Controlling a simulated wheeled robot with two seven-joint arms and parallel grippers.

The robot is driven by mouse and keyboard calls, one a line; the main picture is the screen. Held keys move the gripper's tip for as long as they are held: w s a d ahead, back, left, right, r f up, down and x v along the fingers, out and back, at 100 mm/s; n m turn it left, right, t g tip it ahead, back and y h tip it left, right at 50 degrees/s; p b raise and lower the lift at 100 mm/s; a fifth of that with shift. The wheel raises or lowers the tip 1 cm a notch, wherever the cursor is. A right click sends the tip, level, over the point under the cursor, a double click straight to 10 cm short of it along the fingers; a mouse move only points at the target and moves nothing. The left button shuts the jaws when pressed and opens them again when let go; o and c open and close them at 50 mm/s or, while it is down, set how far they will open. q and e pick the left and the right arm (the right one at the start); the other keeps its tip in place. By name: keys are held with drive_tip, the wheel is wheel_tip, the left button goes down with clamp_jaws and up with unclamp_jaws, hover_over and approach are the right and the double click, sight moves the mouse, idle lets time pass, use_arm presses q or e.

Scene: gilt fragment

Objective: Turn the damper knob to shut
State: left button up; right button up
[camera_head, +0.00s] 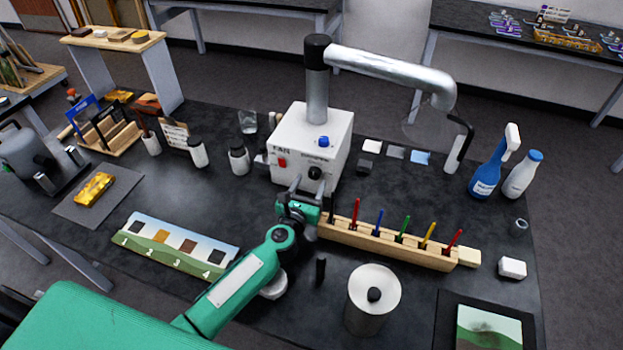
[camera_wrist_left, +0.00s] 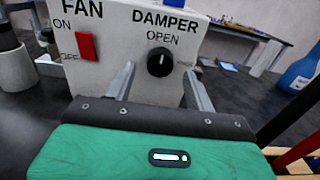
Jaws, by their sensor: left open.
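The damper knob (camera_wrist_left: 160,63) is a round black knob on the front of the white fan box (camera_head: 305,125). In the left wrist view its white mark points up toward the word OPEN, and a small label to its right is partly hidden by a finger. In the head view the knob (camera_head: 316,172) sits low on the box front. My left gripper (camera_head: 312,190) is open, in front of the box. In the left wrist view its two fingers (camera_wrist_left: 159,72) stand apart on either side of the knob, with clear space between them and it. My right gripper is not in view.
A red fan switch (camera_wrist_left: 87,46) is left of the knob. A wooden rack (camera_head: 385,243) of coloured tools stands close right of my gripper. A white-topped canister (camera_head: 374,295) is in front. White-topped bottles (camera_head: 239,160) stand left of the box.

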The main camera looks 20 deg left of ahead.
use_arm(q)
drive_tip(key=shift+w, duration=1.05)
drive_tip(key=shift+c, duration=0.8)
drive_tip(key=c, duration=0.8)
